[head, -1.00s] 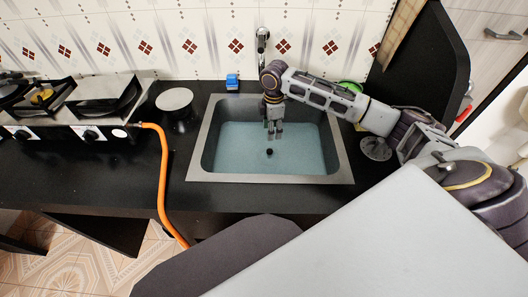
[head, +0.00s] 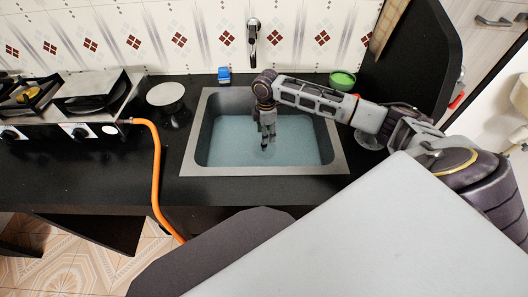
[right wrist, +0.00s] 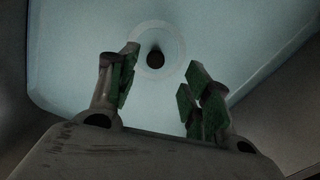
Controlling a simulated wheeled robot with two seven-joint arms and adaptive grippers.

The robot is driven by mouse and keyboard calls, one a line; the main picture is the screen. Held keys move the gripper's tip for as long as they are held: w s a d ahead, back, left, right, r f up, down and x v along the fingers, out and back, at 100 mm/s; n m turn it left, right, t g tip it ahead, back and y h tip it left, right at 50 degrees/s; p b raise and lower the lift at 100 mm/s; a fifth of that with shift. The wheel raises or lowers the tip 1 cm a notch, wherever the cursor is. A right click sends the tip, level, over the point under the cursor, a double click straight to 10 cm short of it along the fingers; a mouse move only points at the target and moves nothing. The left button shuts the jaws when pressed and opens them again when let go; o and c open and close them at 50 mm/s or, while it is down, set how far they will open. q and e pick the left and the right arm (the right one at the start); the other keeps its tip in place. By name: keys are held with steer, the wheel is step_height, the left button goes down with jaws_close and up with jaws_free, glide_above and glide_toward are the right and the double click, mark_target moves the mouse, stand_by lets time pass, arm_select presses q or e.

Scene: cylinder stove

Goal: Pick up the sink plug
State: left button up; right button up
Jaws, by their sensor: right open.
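The sink plug (right wrist: 155,58) is a small dark knob with a pale ring around its base, on the floor of the sink (head: 192,140). It shows between and just beyond the fingertips in the right wrist view. My right gripper (right wrist: 160,92) is open and empty, its green-padded fingers apart on either side below the plug. In the head view my right gripper (head: 267,136) points down into the sink over the plug's place and mostly hides the plug. Bluish water seems to cover the sink floor. My left gripper is not in view.
The tap (head: 253,32) rises behind the sink. A blue sponge (head: 224,75) and a green bowl (head: 343,79) sit at the back. A stove (head: 60,110) with an orange hose (head: 157,170) and a round pale disc (head: 165,93) are left. The black counter in front is clear.

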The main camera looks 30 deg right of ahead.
mark_target(264, 148)
step_height(264, 148, down, 2)
steer(key=shift+f, duration=0.25)
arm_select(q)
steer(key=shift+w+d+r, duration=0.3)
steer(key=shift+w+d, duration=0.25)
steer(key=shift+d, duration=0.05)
arm_select(e)
steer(key=shift+f, duration=0.1)
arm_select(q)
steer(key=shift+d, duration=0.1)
arm_select(e)
steer(key=shift+f, duration=0.35)
steer(key=shift+w+a+f+b, duration=0.1)
steer(key=shift+f+b, duration=0.2)
steer(key=shift+b, duration=0.05)
steer(key=shift+w+a+f+b, duration=0.1)
steer(key=shift+f+b, duration=0.05)
steer(key=shift+f, duration=0.5)
steer(key=shift+w+f+b, duration=0.1)
steer(key=shift+f+b, duration=0.05)
steer(key=shift+f, duration=1.05)
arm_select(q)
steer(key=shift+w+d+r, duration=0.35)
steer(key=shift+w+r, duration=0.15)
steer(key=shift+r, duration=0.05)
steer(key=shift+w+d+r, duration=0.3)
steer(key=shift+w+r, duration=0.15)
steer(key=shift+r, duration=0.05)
arm_select(e)
steer(key=shift+f, duration=0.1)
